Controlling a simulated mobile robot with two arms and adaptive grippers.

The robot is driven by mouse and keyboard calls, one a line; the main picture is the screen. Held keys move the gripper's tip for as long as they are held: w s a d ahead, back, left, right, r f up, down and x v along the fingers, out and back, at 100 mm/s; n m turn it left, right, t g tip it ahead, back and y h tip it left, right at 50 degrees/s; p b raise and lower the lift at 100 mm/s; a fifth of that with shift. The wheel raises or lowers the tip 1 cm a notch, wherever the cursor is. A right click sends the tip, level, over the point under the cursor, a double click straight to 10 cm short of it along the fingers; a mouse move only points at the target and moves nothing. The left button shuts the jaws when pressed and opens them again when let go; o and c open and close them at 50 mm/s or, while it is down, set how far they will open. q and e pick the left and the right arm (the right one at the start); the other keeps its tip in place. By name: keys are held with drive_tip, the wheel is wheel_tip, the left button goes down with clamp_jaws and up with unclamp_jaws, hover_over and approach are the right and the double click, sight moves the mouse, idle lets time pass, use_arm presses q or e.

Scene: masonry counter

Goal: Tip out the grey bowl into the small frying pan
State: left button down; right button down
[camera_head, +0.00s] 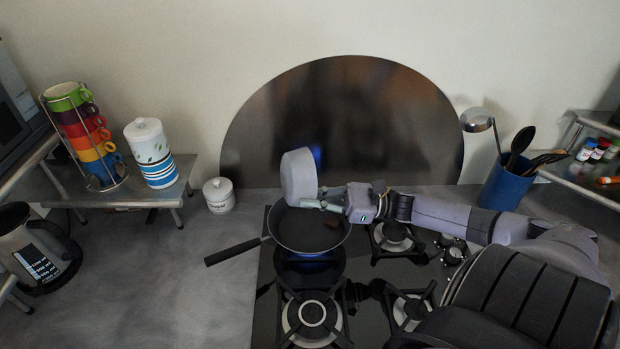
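The grey bowl (299,176) is tipped on its side above the small frying pan (289,236). Its opening faces left, away from my gripper, and its inside is hidden. My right gripper (318,199) is shut on the bowl's right, lower edge, with the arm coming in from the right. The black pan sits on the back left burner, its handle (233,251) pointing left and toward the front. My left gripper is not in view.
A blue flame shows under the pan on the black hob (265,300). A white lidded jar (219,195) stands left of the pan. Stacked cups (85,135) and a canister (150,153) stand on the left shelf. A blue utensil holder (505,185) stands at right.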

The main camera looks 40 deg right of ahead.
sight(314, 188)
drive_tip(key=shift+d, duration=0.15)
drive_tip(key=shift+w+d+f+y+b, duration=0.1)
drive_tip(key=shift+w+f+y+b, duration=0.05)
drive_tip(key=shift+w+y+b, duration=0.15)
drive_tip(key=shift+s, duration=0.15)
drive_tip(key=r+p, duration=0.1)
drive_tip(key=r, duration=0.1)
drive_tip(key=r+p, duration=0.1)
drive_tip(key=shift+s+r+p, duration=0.25)
drive_tip(key=shift+r+p, duration=0.05)
drive_tip(key=shift+p, duration=0.05)
wheel_tip(314, 188, down, 4)
drive_tip(key=b, duration=0.3)
drive_tip(key=shift+w+r, duration=0.1)
drive_tip(key=shift+r, duration=0.2)
drive_tip(key=shift+r, duration=0.15)
